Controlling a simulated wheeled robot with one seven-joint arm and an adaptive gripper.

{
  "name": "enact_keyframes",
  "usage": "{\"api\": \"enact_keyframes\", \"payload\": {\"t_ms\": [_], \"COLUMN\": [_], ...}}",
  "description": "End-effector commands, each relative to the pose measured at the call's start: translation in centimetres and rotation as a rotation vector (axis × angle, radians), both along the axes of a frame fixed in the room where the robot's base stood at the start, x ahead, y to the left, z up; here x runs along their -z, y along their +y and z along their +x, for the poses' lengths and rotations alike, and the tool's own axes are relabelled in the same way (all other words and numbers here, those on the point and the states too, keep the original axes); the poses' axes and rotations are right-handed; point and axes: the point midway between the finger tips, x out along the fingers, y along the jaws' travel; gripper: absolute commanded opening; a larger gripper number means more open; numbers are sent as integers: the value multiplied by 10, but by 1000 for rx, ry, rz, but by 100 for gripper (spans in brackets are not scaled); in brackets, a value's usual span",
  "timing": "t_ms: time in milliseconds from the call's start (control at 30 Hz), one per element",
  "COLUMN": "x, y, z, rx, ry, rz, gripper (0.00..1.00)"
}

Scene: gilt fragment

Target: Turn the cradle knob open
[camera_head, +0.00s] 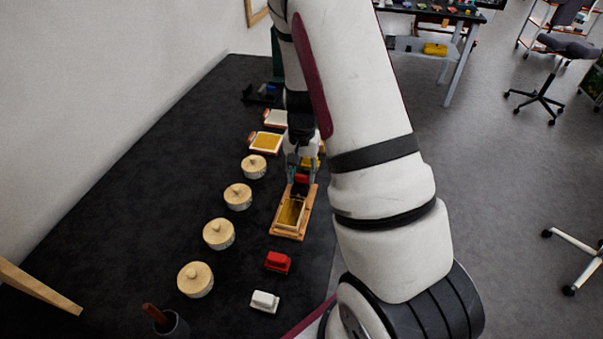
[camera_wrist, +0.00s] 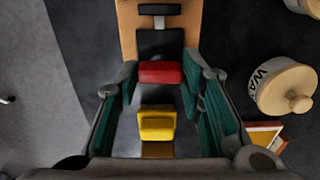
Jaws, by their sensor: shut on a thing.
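The wooden cradle (camera_head: 276,229) stands on the dark worktop, with a gold-coloured inside; its wooden end also shows in the wrist view (camera_wrist: 128,32). A red bar-like knob (camera_wrist: 160,72) sits across a black plate on it, also visible in the head view (camera_head: 301,179). My gripper (camera_wrist: 159,78) has its teal fingers on either side of the red knob, with the fingertips close against its ends. A yellow block (camera_wrist: 157,122) lies between the fingers, nearer the palm in the wrist picture. Whether the yellow block touches the fingers is unclear.
Several round jars with wooden lids (camera_head: 195,279) stand in a row left of the cradle. A red block (camera_head: 278,262) and a white block (camera_head: 265,301) lie in front. Framed trays (camera_head: 265,142) lie behind. A dark cup (camera_head: 172,325) stands at the near edge.

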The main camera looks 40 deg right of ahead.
Motion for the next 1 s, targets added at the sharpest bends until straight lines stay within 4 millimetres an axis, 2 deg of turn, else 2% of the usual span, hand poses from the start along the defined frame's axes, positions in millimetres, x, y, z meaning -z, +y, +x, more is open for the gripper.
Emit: {"api": "enact_keyframes", "payload": {"t_ms": [233,267,333,367,733,867,1000], "x": [0,0,0,0,-5,-21,-49], "y": [0,0,0,0,0,0,0], "z": [-1,-1,0,0,1,2,2], "rx": [3,3,3,2,0,-2,-2], "ry": [1,1,1,1,-2,-4,-6], "rz": [1,1,1,1,-1,-1,-1], "gripper": [7,37,53,55,55,55,55]}}
